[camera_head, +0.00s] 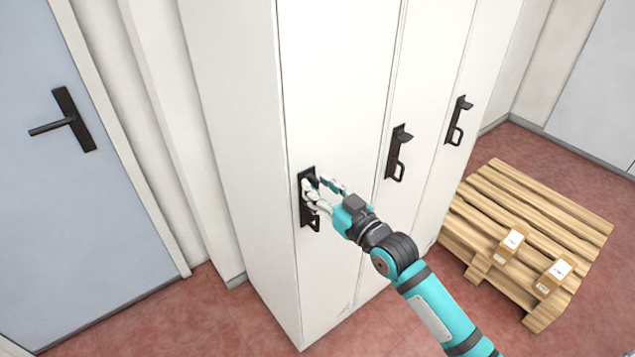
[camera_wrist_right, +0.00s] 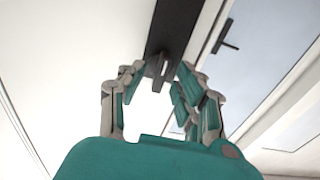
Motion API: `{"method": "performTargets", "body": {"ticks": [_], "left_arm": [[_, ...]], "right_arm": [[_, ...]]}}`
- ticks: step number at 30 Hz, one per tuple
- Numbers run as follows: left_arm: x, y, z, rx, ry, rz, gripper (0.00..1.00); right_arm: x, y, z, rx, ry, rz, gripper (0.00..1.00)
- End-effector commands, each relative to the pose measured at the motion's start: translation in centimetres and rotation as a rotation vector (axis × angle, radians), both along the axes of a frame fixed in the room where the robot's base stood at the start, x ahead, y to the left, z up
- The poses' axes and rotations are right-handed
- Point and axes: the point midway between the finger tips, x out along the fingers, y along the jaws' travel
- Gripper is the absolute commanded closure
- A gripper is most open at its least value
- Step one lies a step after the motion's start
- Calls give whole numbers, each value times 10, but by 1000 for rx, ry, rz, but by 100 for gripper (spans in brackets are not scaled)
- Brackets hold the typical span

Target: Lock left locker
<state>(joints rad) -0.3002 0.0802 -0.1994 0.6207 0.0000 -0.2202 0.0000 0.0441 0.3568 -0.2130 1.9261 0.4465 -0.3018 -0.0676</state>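The left locker door (camera_head: 335,80) is white and looks closed. Its black lock plate (camera_head: 307,173) has a pull loop at the bottom. My right gripper (camera_head: 318,190) is in front of this plate and covers its middle. In the right wrist view the dark plate (camera_wrist_right: 176,28) comes down from the top. A dark latch knob (camera_wrist_right: 158,66) on it lies between the fingertips of my right gripper (camera_wrist_right: 156,73). The fingers are spread with a gap; I cannot tell whether either touches the knob. My left gripper is out of view.
Two more locker handles, the middle one (camera_head: 397,153) and the right one (camera_head: 459,121), are to the right. A wooden pallet (camera_head: 540,215) with small labelled blocks stands on the red floor. A blue-grey room door (camera_head: 60,220) with a black handle is on the left.

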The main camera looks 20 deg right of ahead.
Motion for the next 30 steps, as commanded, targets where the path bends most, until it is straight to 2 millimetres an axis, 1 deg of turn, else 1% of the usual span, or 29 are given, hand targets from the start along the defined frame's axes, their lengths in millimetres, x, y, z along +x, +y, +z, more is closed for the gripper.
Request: {"method": "performTargets", "body": {"ticks": [4, 11, 12, 18, 20, 30], "left_arm": [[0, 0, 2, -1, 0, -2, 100], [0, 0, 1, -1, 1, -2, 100], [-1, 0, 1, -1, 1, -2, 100], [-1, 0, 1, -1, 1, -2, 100], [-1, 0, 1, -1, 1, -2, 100], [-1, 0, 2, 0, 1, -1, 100]], "right_arm": [[7, 2, 0, -1, 0, 0, 66], [8, 3, 0, 0, 0, 0, 66], [8, 3, 0, 0, 0, 0, 68], [8, 3, 0, 0, 0, 0, 94], [8, 3, 0, 0, 0, 0, 100], [7, 3, 0, -13, -4, 0, 100]]}}
